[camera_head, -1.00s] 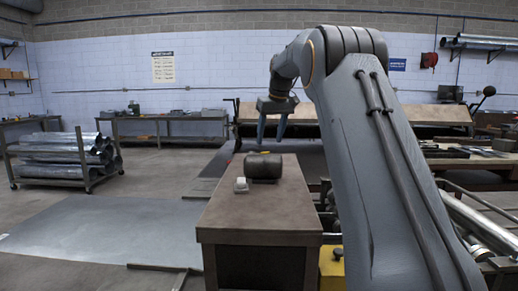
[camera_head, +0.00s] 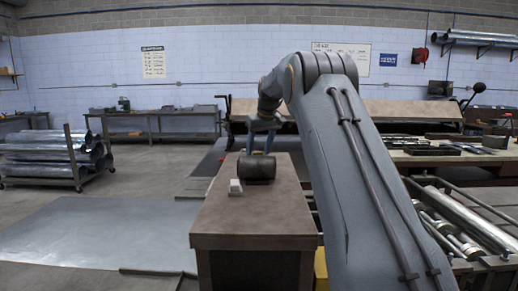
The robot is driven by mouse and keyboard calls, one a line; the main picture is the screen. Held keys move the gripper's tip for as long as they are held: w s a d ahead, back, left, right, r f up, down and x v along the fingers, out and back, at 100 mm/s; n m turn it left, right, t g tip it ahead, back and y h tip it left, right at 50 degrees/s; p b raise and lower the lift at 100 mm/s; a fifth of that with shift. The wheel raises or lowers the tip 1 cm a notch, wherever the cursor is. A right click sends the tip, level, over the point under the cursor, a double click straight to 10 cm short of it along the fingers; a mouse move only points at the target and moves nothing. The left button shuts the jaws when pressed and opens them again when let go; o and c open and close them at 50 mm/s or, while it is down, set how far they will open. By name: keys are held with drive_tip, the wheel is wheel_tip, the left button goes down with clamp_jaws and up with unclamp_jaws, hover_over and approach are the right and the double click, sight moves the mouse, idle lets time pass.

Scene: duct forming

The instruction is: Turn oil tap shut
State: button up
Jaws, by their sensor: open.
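My gripper (camera_head: 260,143) hangs at the end of my arm with its two blue fingers apart and pointing down. It is over or just behind the far end of the brown bench (camera_head: 255,242); the exact distance is hard to tell. A dark rounded metal block or can (camera_head: 257,168) lies on the bench, nearer to me than the gripper. A small white box-like piece (camera_head: 235,187) stands to its left. The gripper looks empty. I cannot make out an oil tap; it may be hidden or too small to tell.
A cart with shiny ducts (camera_head: 62,160) stands at the left. A sheet of metal (camera_head: 95,232) lies on the floor. A wide machine (camera_head: 390,111) spans the back, with a tool table (camera_head: 440,158) at right. Loose pipes (camera_head: 465,225) lie near my arm.

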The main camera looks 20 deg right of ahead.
drive_tip(key=c, duration=1.1)
drive_tip(key=shift+o, duration=0.2)
drive_tip(key=shift+a+m+h, duration=0.1)
drive_tip(key=shift+m+h, duration=0.45)
drive_tip(key=shift+m, duration=0.85)
drive_tip(key=shift+a+m+h, duration=0.1)
drive_tip(key=shift+m+h, duration=0.45)
drive_tip(key=shift+m, duration=0.85)
drive_tip(key=o, duration=1.1)
drive_tip(key=shift+c, duration=0.2)
drive_tip(key=shift+g, duration=0.3)
drive_tip(key=b+v, duration=0.2)
drive_tip(key=v, duration=0.6)
drive_tip(key=shift+b, duration=0.35)
